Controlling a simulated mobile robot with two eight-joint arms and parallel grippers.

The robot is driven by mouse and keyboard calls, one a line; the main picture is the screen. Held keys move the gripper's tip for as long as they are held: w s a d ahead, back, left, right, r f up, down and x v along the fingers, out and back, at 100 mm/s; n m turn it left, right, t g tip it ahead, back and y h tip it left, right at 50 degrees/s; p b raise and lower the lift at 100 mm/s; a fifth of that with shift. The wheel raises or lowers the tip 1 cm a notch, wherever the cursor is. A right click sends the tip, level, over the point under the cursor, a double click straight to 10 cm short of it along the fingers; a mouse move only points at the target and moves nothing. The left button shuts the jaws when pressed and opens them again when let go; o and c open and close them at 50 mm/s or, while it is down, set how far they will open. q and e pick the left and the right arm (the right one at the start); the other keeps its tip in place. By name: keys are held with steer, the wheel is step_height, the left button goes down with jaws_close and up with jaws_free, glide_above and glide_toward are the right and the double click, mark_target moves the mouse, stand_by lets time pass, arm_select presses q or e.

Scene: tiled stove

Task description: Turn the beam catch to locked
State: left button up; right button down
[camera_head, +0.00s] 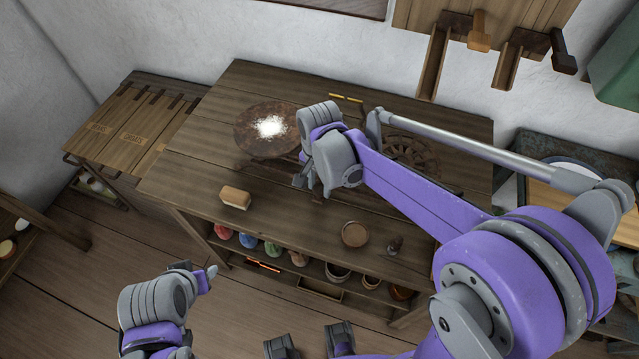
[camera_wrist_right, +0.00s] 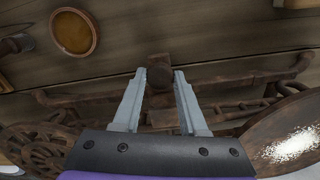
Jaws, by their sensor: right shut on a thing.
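A dark balance scale lies over the wooden bench, with a brown pan (camera_head: 250,143) at left and an openwork pan (camera_head: 412,152) at right in the head view. In the right wrist view its brown beam (camera_wrist_right: 235,80) runs across the picture. The beam catch, a dark round knob (camera_wrist_right: 160,73) at the beam's middle, sits between the fingertips of my right gripper (camera_wrist_right: 160,80). My right gripper (camera_head: 309,184) is shut on it; the wrist hides the catch in the head view. My left arm (camera_head: 155,305) is at the lower left; its jaw state is unclear.
White powder (camera_head: 270,126) lies on the brown pan. A tan block (camera_head: 235,198), a round dish (camera_head: 355,234) and a small dark weight-like object (camera_head: 394,245) stand along the bench's front. A shelf below holds coloured bags and pots. The bench's left top (camera_head: 185,180) is clear.

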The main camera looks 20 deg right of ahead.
steer(key=n, duration=0.3)
steer(key=shift+n+b, duration=0.3)
steer(key=shift+n, duration=1.8)
steer(key=shift+c, duration=2.2)
jaws_free()
